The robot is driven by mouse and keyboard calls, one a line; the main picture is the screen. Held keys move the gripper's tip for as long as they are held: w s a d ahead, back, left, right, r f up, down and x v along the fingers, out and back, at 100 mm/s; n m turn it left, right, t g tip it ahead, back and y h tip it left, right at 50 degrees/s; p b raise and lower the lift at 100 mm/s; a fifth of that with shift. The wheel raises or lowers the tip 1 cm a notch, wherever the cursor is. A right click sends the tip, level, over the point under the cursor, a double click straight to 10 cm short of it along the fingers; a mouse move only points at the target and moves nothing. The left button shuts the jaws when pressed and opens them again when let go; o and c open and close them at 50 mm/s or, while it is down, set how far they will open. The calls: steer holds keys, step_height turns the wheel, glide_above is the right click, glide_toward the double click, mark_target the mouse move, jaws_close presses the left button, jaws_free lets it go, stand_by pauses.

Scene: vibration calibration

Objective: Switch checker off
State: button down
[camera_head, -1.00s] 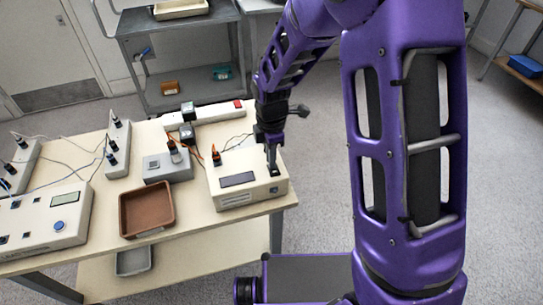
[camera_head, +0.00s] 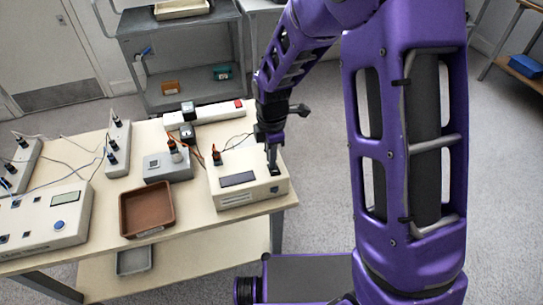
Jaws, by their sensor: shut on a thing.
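The checker appears to be the beige box (camera_head: 225,198) with a dark display window on its top, at the right end of the table. My gripper (camera_head: 273,172) points down onto the right part of the box's top. Its fingers are shut on a small part there, which looks like a switch. The fingers hide most of that part, so I cannot tell its position. The display looks dark.
A brown tray (camera_head: 147,229), a grey box (camera_head: 168,167) with a probe, and a beige console (camera_head: 45,222) with a blue button stand to the left. A white power strip (camera_head: 216,113) with a red switch lies behind. Thin cables cross the table.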

steer(key=shift+s+d+f, duration=0.2)
steer(key=shift+s+f, duration=0.2)
steer(key=shift+f, duration=0.3)
steer(key=shift+s+d, duration=0.15)
steer(key=shift+s, duration=0.45)
steer(key=shift+r+p, duration=0.45)
step_height(320, 180, up, 14)
steer(key=p, duration=0.4)
steer(key=shift+w+a+r, duration=0.2)
steer(key=shift+w+r, duration=0.05)
steer(key=shift+w, duration=0.2)
steer(key=shift+f, duration=0.1)
